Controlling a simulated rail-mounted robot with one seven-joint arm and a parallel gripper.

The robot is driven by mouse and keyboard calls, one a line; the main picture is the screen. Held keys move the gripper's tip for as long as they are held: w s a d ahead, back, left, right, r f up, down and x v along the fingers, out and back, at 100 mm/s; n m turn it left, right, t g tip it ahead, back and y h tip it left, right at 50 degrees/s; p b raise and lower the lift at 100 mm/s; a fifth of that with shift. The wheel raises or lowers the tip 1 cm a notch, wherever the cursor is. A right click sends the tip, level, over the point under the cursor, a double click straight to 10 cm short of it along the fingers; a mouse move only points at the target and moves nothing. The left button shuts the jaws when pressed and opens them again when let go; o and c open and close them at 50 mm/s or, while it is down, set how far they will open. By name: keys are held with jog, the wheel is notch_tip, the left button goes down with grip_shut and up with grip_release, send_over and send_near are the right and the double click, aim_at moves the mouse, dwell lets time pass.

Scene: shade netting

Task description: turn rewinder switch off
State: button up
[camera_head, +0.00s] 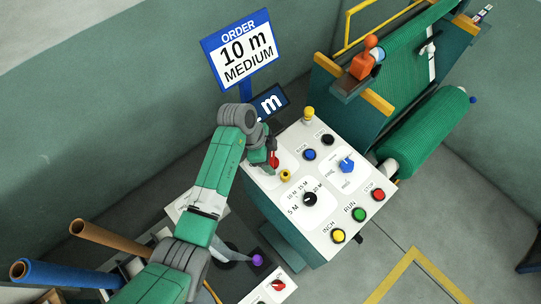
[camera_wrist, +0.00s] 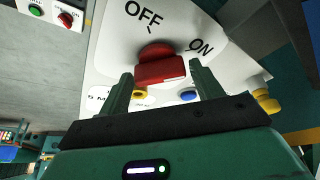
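The rewinder switch is a red rotary knob (camera_wrist: 160,68) on the white control panel (camera_head: 265,181), with OFF and ON printed around it in the wrist view. Its red bar lies across the picture between my two fingers; I cannot tell for sure which label it points to. In the head view the red knob (camera_head: 274,160) is partly hidden by my gripper (camera_head: 266,156). In the wrist view my gripper (camera_wrist: 157,90) is open, with a green finger on each side of the knob. Whether either finger touches it is unclear.
The panel also bears a yellow button (camera_head: 286,175), a black dial (camera_head: 310,199), a blue knob (camera_head: 346,163) and several push buttons. An order sign reading 10 m MEDIUM (camera_head: 243,50) stands behind. A green net roll (camera_head: 425,135) is at right.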

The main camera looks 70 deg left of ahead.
jog(key=c, duration=0.6)
jog(key=shift+c, duration=0.2)
jog(key=n+p, duration=0.1)
jog(key=n+y+p, duration=0.1)
jog(key=shift+d+r+n+p, duration=0.1)
jog(key=shift+r+n+p, duration=0.1)
jog(key=shift+n+p, duration=0.1)
jog(key=n+y+p, duration=0.1)
jog(key=n+p, duration=0.2)
jog(key=n, duration=0.1)
jog(key=shift+d+n+y, duration=0.1)
jog(key=shift+n+y, duration=0.2)
jog(key=shift+y, duration=0.1)
jog(key=n+y+p, duration=0.1)
jog(key=n, duration=0.1)
jog(key=n+y+p, duration=0.1)
jog(key=n, duration=0.2)
jog(key=shift+g+p, duration=0.3)
jog(key=shift+p, duration=0.05)
jog(key=n, duration=0.2)
jog(key=n+g+y, duration=0.1)
jog(key=n, duration=0.2)
jog(key=shift+w+f+n+g+p, duration=0.1)
jog(key=shift+f+n+g+p, duration=0.05)
jog(key=shift+n+g+p, duration=0.2)
